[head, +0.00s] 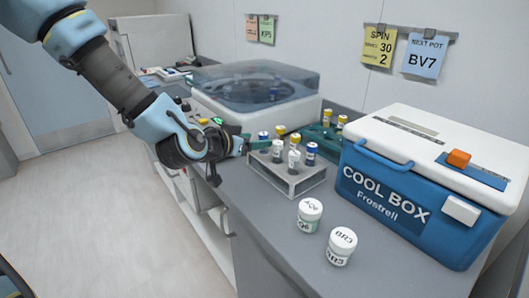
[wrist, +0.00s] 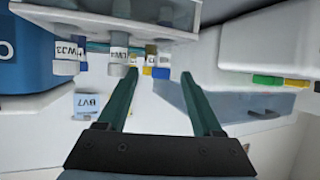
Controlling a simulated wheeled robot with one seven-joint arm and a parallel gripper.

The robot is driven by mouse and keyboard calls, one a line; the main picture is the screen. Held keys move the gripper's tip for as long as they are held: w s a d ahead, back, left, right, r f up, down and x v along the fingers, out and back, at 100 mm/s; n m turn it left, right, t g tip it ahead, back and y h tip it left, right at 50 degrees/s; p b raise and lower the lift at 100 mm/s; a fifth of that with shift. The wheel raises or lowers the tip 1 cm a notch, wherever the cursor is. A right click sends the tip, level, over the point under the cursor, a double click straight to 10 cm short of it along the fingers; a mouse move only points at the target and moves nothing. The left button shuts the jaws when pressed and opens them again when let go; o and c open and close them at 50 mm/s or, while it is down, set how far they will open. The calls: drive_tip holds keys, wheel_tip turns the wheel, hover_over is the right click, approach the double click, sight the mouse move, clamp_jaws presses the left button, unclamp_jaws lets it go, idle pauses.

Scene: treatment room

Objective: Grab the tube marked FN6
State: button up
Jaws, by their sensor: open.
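My gripper (head: 238,146) is open beside the left end of a grey rack (head: 291,184) on the counter. The rack holds several upright tubes with blue, yellow and white caps, including a blue-capped one (head: 311,153) and a white-capped one (head: 294,158). In the wrist view the picture looks upside down, and the two green fingers (wrist: 159,76) are apart with nothing gripped. Tubes appear ahead of them; a nearer labelled tube (wrist: 119,55) is by the left finger and another (wrist: 67,55) further left. I cannot read FN6 on any tube.
A blue cool box (head: 420,185) stands right of the rack. Two lidded pots (head: 309,215) (head: 341,246) are in front. A centrifuge (head: 255,90) stands behind, and a green rack (head: 323,136) with tubes is beyond. Wall notes include BV7 (head: 424,57).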

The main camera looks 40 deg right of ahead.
drive_tip(key=shift+p+x, duration=1.1)
drive_tip(key=shift+x, duration=1.6)
drive_tip(key=shift+a+f, duration=0.1)
drive_tip(key=shift+f, duration=0.1)
drive_tip(key=shift+c, duration=0.4)
clamp_jaws()
